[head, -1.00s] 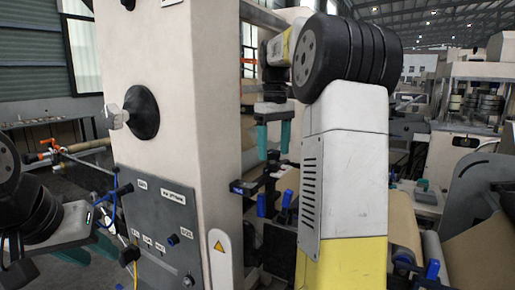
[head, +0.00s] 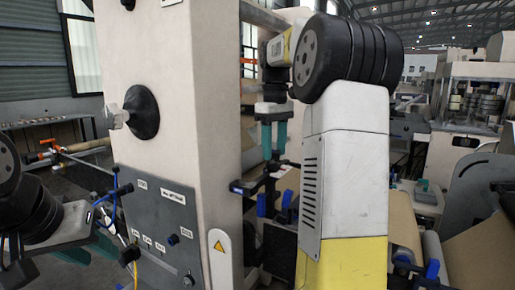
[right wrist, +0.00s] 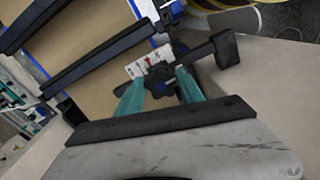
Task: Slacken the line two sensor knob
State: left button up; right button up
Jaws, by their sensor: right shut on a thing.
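In the right wrist view a dark lobed knob (right wrist: 159,80) sits between the teal fingertips of my right gripper (right wrist: 160,88), on a black sensor bracket (right wrist: 195,62). The gripper is shut on it. In the head view my right gripper (head: 274,158) points straight down above the dark bracket (head: 258,187) beside the beige column; the knob is hard to make out there. My left gripper (head: 88,250) is at the lower left, in front of the grey control panel, its teal fingers apart and partly hidden. It appears open and empty.
The beige column (head: 165,60) with a black round handwheel (head: 142,112) stands close on the left. The grey panel (head: 165,215) carries small switches. Blue handles (head: 287,199) stick out near the bracket. Brown paper web (right wrist: 95,50) runs beside the bracket in the right wrist view.

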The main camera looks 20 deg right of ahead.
jog(key=n, duration=0.5)
jog(key=shift+w+d, duration=0.1)
jog(key=shift+d, duration=0.05)
jog(key=n, duration=0.5)
jog(key=shift+w+f+n, duration=0.15)
jog(key=shift+n, duration=0.15)
jog(key=n, duration=0.6)
jog(key=shift+w, duration=0.2)
jog(key=n, duration=0.5)
jog(key=shift+w, duration=0.1)
jog(key=o, duration=1.4)
jog(key=shift+w, duration=0.1)
